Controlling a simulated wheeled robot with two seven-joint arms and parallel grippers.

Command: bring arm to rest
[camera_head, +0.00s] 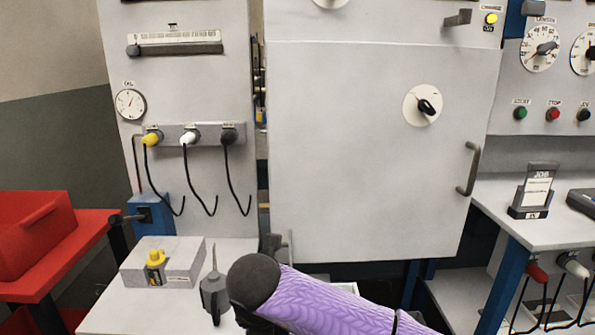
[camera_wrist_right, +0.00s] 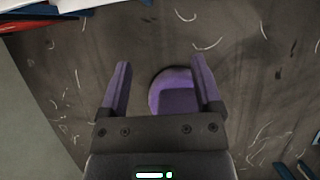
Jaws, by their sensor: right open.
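My right gripper (camera_wrist_right: 159,62) shows in the right wrist view. Its two purple-sided fingers stand apart, with nothing held between them. Beyond them is the dark floor (camera_wrist_right: 90,65), marked with scattered pale curved strands. A rounded purple shape (camera_wrist_right: 172,92) shows between and past the fingers; it may be part of my own body. In the head view, a purple arm link of mine with a dark round end crosses the bottom centre, in front of the bench. Neither gripper shows in the head view, and my left gripper is in no frame.
A grey cabinet door (camera_head: 370,150) with a handle fills the centre. Left of it, yellow, white and black plugs (camera_head: 188,138) hang cables. A grey block (camera_head: 185,258) and a pointed tool (camera_head: 213,285) are on the bench. A red bin (camera_head: 35,235) stands left, a job stand (camera_head: 535,190) right.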

